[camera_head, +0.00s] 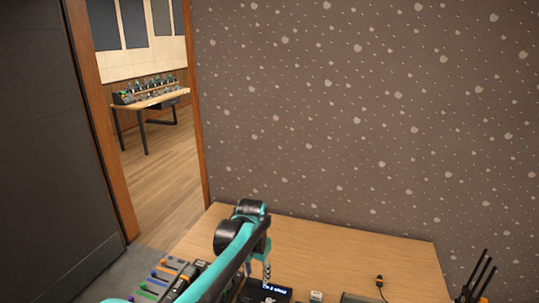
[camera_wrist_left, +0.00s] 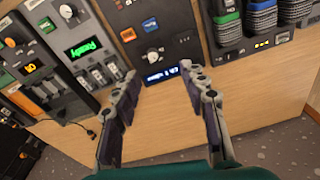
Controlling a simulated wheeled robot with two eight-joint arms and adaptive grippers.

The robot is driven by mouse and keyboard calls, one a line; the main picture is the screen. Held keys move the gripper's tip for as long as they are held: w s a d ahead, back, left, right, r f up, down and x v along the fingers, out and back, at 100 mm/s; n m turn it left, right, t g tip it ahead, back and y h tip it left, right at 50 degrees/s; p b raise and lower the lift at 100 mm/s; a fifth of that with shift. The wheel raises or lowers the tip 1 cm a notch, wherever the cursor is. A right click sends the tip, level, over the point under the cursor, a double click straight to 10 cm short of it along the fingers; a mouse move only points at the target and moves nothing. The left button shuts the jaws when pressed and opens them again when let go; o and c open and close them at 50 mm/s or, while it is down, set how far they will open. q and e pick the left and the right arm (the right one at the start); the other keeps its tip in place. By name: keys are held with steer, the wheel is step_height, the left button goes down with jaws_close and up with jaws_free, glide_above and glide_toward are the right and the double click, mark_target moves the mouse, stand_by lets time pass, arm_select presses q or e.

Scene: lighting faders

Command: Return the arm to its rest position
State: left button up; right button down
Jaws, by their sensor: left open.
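My left arm (camera_head: 232,255) is teal and black and reaches over the desk from the bottom of the head view. Its gripper (camera_head: 266,268) points down at the desk equipment and is partly hidden by the arm. In the left wrist view the gripper (camera_wrist_left: 161,76) is open, with its two grey fingers wide apart and nothing between them. Between the fingertips a black control panel (camera_wrist_left: 165,25) shows a blue-lit display (camera_wrist_left: 162,76) and a round knob (camera_wrist_left: 152,56). I cannot tell whether the fingers touch it. My right gripper does not show.
A grey fader unit (camera_wrist_left: 60,75) with a green display (camera_wrist_left: 84,50) stands beside the panel. Coloured connectors (camera_wrist_left: 262,15) stand on the other side. The wooden desk (camera_head: 335,243) has bare room toward the wall (camera_head: 350,120). Black upright rods (camera_head: 480,275) stand at the right.

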arm_select(q)
steer(key=s+a+r+n+t, duration=0.2)
steer(key=s+a+r, duration=0.1)
steer(key=s+a, duration=0.3)
steer(key=s+a+r+n+t, duration=0.1)
steer(key=s+a+r, duration=0.2)
steer(key=s, duration=0.5)
steer(key=s+a+f+n+t, duration=0.1)
steer(key=s+a+f, duration=0.1)
steer(key=s, duration=0.3)
steer(key=s+a+f+n+t, duration=0.1)
steer(key=s+a+t, duration=0.1)
steer(key=s, duration=0.4)
steer(key=shift+a+f+n, duration=0.3)
steer(key=shift+a+f, duration=0.1)
steer(key=shift+a, duration=0.05)
